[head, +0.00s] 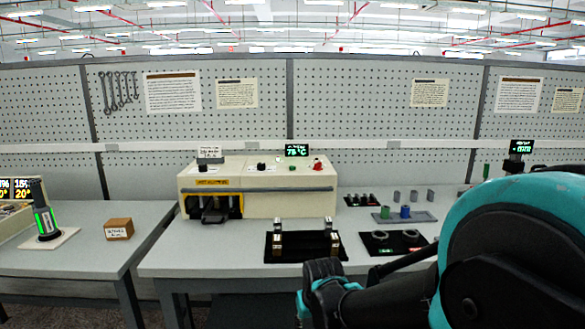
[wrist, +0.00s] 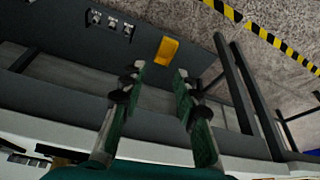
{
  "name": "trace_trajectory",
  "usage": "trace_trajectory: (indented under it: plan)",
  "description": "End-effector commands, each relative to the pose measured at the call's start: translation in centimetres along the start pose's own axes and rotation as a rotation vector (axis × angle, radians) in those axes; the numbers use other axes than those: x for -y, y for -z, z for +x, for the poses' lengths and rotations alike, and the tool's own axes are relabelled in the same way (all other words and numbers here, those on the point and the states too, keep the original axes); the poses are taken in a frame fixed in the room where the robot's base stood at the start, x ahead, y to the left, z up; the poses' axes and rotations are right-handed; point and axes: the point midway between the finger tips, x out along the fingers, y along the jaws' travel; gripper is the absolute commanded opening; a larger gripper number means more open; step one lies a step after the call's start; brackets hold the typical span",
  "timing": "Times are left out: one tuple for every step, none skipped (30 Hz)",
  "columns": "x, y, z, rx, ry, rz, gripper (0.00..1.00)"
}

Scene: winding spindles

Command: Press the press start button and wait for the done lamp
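The cream press (head: 258,188) stands on the middle bench in the head view, with a dark opening framed in yellow at its lower left. On its top are a black knob (head: 262,166), a red control (head: 318,166) and a small display (head: 297,150) reading about 75 °C. I cannot tell which control is the start button, and no lit done lamp can be made out. My gripper (wrist: 160,70) is open and empty in the wrist view, its two fingers apart. In the head view it is low, in front of the bench and well away from the press.
A black fixture (head: 270,256) with upright metal posts lies in front of the press. A dark tray (head: 379,245) with rings and a grey tray (head: 424,217) with coloured pieces lie to its right. A cardboard box (head: 119,229) is on the left bench. My arm hides the right side.

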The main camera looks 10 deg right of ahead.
Motion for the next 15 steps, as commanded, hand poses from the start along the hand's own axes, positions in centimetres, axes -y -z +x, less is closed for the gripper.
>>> trace_trajectory:
  plan:
    - [0.0, 0.0, 0.0, 0.0, 0.0, 0.0, 0.22]
    - [0.0, 0.0, 0.0, 0.0, 0.0, 0.0, 0.18]
    - [0.0, 0.0, 0.0, 0.0, 0.0, 0.0, 0.13]
    - [0.0, 0.0, 0.0, 0.0, 0.0, 0.0, 0.09]
    - [0.0, 0.0, 0.0, 0.0, 0.0, 0.0, 0.06]
    - [0.0, 0.0, 0.0, 0.0, 0.0, 0.0, 0.01]
    - [0.0, 0.0, 0.0, 0.0, 0.0, 0.0, 0.0]
    - [0.0, 0.0, 0.0, 0.0, 0.0, 0.0, 0.0]
    - [0.0, 0.0, 0.0, 0.0, 0.0, 0.0, 0.0]
    - [0.0, 0.0, 0.0, 0.0, 0.0, 0.0, 0.0]
    - [0.0, 0.0, 0.0, 0.0, 0.0, 0.0, 0.0]
    - [0.0, 0.0, 0.0, 0.0, 0.0, 0.0, 0.0]
    - [0.0, 0.0, 0.0, 0.0, 0.0, 0.0, 0.0]
    - [0.0, 0.0, 0.0, 0.0, 0.0, 0.0, 0.0]
    - [0.0, 0.0, 0.0, 0.0, 0.0, 0.0, 0.0]
